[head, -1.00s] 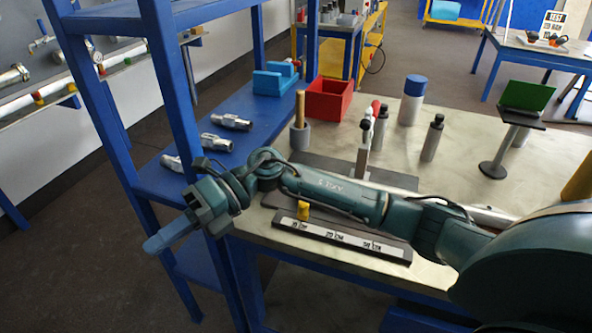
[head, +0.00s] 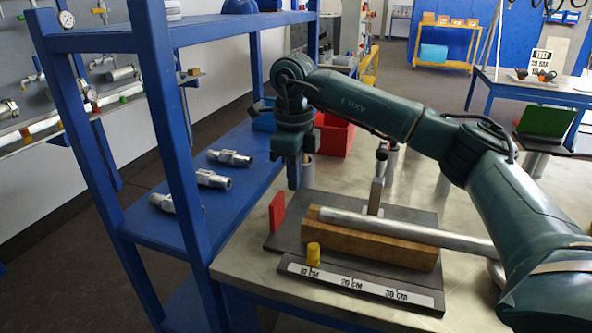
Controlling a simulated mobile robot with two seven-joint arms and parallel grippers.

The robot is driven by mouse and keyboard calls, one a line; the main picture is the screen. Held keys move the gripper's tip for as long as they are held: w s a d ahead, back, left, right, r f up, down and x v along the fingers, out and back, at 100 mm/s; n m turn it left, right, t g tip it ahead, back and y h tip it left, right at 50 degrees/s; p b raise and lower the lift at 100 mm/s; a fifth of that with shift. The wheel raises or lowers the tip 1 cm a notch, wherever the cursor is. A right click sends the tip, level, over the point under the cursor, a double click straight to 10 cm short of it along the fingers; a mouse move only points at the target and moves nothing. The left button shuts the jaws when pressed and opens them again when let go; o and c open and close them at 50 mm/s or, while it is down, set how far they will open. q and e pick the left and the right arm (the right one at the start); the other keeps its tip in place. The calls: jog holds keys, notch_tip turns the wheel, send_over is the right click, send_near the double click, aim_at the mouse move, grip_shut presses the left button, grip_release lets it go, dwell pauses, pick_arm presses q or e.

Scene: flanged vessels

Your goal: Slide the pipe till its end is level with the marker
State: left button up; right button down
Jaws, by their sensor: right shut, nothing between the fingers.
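The grey metal pipe (head: 400,229) lies along the top of a wooden block (head: 370,246). Its left end is close to the block's left end, and its right part passes behind my arm. The yellow marker (head: 313,255) stands by the 10 cm print of the scale strip (head: 360,286), in front of the block. In the picture the pipe's end is slightly right of the marker. My right gripper (head: 293,182) points down, shut and empty, above and left of the pipe's end, apart from it. My left gripper is not in view.
A red upright plate (head: 277,212) stands on the dark base (head: 268,241), left of the block. Behind are a post (head: 376,192) and a red bin (head: 334,136). A blue shelf (head: 190,160) with metal fittings (head: 214,179) adjoins the table at left.

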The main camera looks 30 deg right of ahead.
aim_at(321, 208)
notch_tip(321, 208, down, 6)
jog(key=shift+b, duration=0.3)
jog(key=s+d, duration=0.2)
jog(key=shift+s+d+r, duration=0.1)
jog(key=shift+s+r, duration=0.1)
jog(key=shift+s, duration=0.1)
jog(key=shift+s+d, duration=0.2)
jog(key=shift+s, duration=0.05)
jog(key=shift+s+d, duration=0.55)
jog(key=shift+s, duration=0.05)
